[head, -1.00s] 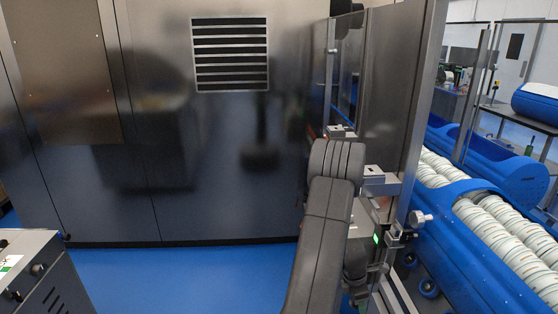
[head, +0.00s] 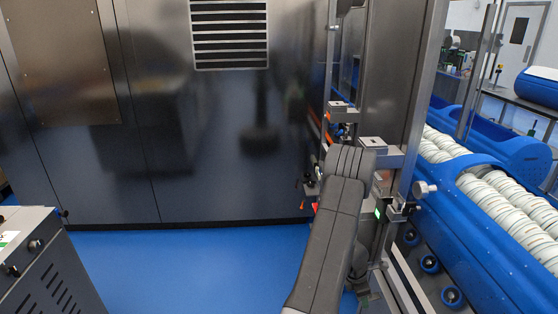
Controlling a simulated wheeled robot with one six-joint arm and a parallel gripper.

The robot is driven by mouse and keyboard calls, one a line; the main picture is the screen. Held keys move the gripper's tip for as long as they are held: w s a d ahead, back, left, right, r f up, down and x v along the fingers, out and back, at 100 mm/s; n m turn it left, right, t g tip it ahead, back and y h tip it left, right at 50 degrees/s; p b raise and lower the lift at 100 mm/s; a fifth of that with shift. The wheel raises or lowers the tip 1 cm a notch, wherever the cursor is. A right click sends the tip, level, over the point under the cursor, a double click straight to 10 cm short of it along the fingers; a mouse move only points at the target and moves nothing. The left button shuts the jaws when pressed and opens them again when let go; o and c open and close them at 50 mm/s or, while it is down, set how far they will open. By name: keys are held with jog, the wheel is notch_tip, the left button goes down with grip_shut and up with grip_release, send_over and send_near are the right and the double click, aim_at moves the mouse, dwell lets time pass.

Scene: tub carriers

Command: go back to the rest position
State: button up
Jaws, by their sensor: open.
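My arm (head: 330,235) rises from the bottom centre of the head view. Its grey links bend at the top, in front of a metal frame with clamps. I cannot make out my gripper; the arm's far end is hidden behind its own links and the frame. Small dark, orange and red parts show just left of the arm's bend, and I cannot tell what they belong to. Nothing held can be seen.
A large steel cabinet (head: 220,150) with a vent fills the left and middle. A metal post (head: 425,80) and clamp brackets stand close right of my arm. Blue carriers (head: 475,235) with white tubs lie right. A grey unit (head: 45,260) stands lower left. Blue floor (head: 190,270) is clear between.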

jog(key=shift+a+f+h+b, duration=0.2)
jog(key=shift+f+h+b, duration=1.05)
jog(key=shift+b, duration=5.45)
jog(key=h+b, duration=0.1)
jog(key=b, duration=0.2)
jog(key=h+b, duration=0.1)
jog(key=b, duration=0.2)
jog(key=shift+f, duration=0.3)
jog(key=shift+d+f+h+b, duration=0.15)
jog(key=shift+h+b, duration=0.3)
jog(key=shift+b, duration=0.65)
jog(key=shift+h+b, duration=0.4)
jog(key=shift+b, duration=0.25)
